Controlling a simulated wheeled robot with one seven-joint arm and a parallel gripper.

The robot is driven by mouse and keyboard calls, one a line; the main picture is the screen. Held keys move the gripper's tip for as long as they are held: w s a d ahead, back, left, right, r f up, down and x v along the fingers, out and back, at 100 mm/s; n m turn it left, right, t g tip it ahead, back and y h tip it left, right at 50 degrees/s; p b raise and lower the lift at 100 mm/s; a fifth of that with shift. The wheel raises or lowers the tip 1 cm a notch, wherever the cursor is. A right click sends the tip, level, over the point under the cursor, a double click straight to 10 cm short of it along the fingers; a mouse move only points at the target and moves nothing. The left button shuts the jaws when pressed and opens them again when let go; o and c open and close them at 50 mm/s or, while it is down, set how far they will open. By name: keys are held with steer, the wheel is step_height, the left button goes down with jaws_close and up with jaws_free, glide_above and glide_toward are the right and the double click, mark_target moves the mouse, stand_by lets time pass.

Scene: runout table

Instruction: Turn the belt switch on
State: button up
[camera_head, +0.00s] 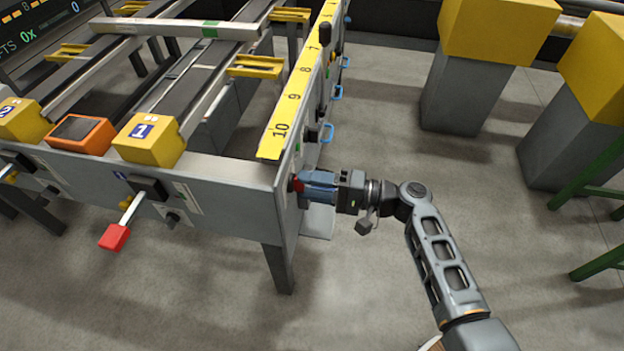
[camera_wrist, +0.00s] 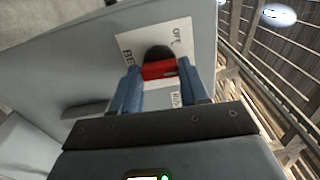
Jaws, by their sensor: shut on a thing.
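The belt switch (camera_wrist: 157,70) is a red handle on a round black base, set on a white label plate (camera_wrist: 128,42) on the grey side of the runout table. Letters show on the plate but are only partly readable; the handle's setting is hard to tell. In the wrist view the blue fingers of my gripper (camera_wrist: 158,78) are on either side of the red handle, shut on it. In the head view my gripper (camera_head: 304,186) reaches the table's right side near its front corner, and a bit of the red switch (camera_head: 295,184) shows at the fingertips.
A yellow numbered scale (camera_head: 293,92) runs along the table's right edge, with blue handles (camera_head: 327,134) below. A red-ended lever (camera_head: 115,237) sticks out of the front panel. Yellow-topped grey posts (camera_head: 470,85) and a green frame (camera_head: 600,175) stand right; floor between is clear.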

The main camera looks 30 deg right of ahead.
steer(key=shift+m+p, duration=2.4)
steer(key=shift+m, duration=1.9)
steer(key=shift+f, duration=0.1)
steer(key=o, duration=1.1)
steer(key=shift+c, duration=0.2)
steer(key=v, duration=0.7)
steer(key=shift+s+d+b, duration=0.3)
steer(key=shift+s, duration=0.05)
